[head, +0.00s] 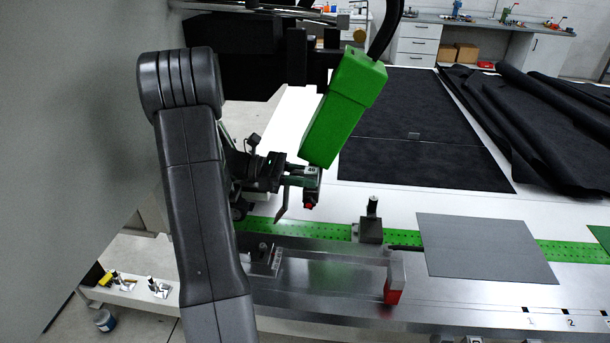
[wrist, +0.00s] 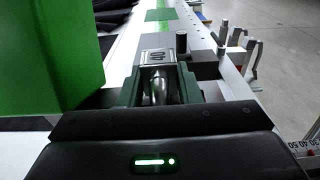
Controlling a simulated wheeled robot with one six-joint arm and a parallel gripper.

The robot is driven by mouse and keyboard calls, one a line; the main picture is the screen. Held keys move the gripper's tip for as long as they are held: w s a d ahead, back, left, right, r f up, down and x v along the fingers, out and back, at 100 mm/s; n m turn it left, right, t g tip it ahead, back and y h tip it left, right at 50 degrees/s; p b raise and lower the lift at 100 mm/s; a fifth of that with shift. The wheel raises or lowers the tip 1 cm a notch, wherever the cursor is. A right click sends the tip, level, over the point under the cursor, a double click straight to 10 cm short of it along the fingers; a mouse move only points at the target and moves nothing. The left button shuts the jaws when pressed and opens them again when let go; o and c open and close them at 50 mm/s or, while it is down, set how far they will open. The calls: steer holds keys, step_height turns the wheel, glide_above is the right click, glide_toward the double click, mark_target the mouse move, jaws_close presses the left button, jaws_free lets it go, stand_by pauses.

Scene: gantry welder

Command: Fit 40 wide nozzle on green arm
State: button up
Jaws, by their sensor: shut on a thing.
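The green arm (head: 342,108) is a bright green block that hangs tilted over the table in the head view. It also fills the upper left of the wrist view (wrist: 45,60). My gripper (head: 304,181) is close by its lower end, slightly below and to the left. In the wrist view my gripper's dark green fingers (wrist: 158,88) are shut on a metal nozzle marked 40 (wrist: 158,56). In the head view the held nozzle (head: 312,174) is small and partly hidden by the fingers. I cannot tell whether it touches the green arm.
Black fabric (head: 425,120) covers the table behind. A grey sheet (head: 485,248) lies at right over the green perforated strip (head: 330,230). A dark block with a post (head: 371,230) and a red-and-grey piece (head: 394,280) stand nearer. Small parts (head: 160,288) sit on a ledge at lower left.

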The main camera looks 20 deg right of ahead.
steer(key=shift+f, duration=0.6)
steer(key=o, duration=1.2)
step_height(320, 180, up, 10)
steer(key=shift+r+b, duration=0.1)
steer(key=shift+b, duration=0.6)
steer(key=shift+f, duration=0.2)
step_height(320, 180, down, 10)
steer(key=shift+r+p, duration=0.15)
steer(key=shift+p, duration=0.4)
steer(key=shift+r, duration=0.6)
